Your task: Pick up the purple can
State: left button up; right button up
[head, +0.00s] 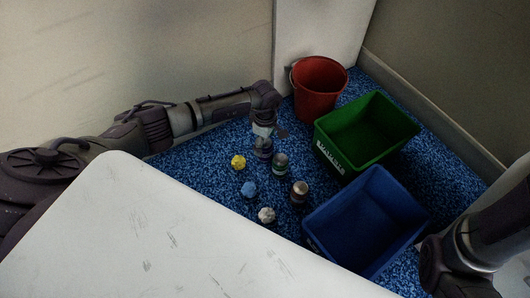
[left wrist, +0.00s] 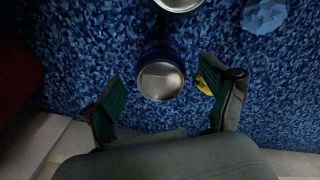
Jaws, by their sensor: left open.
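The purple can (head: 263,154) stands upright on the blue speckled floor, partly hidden under my left gripper (head: 266,138) in the head view. In the left wrist view the can (left wrist: 161,78) shows its silver top and a dark bluish-purple side. It lies ahead of my left gripper (left wrist: 165,102), roughly centred between the two spread fingers. The fingers are open and hold nothing. My right arm shows at the lower right of the head view, but its fingers are not visible.
A greenish can (head: 281,163) stands close right of the purple can, with a brownish can (head: 299,192) nearer. Yellow (head: 238,162), blue (head: 249,189) and white (head: 266,215) crumpled lumps lie around. A red bucket (head: 318,90), green crate (head: 340,155) and blue crate (head: 350,225) stand right. A white tabletop (head: 150,240) fills the front.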

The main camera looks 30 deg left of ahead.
pick_arm(q)
jog(key=shift+f+b, duration=2.45)
jog(key=shift+f, duration=0.25)
jog(key=shift+r, duration=0.1)
jog(key=c, duration=0.9)
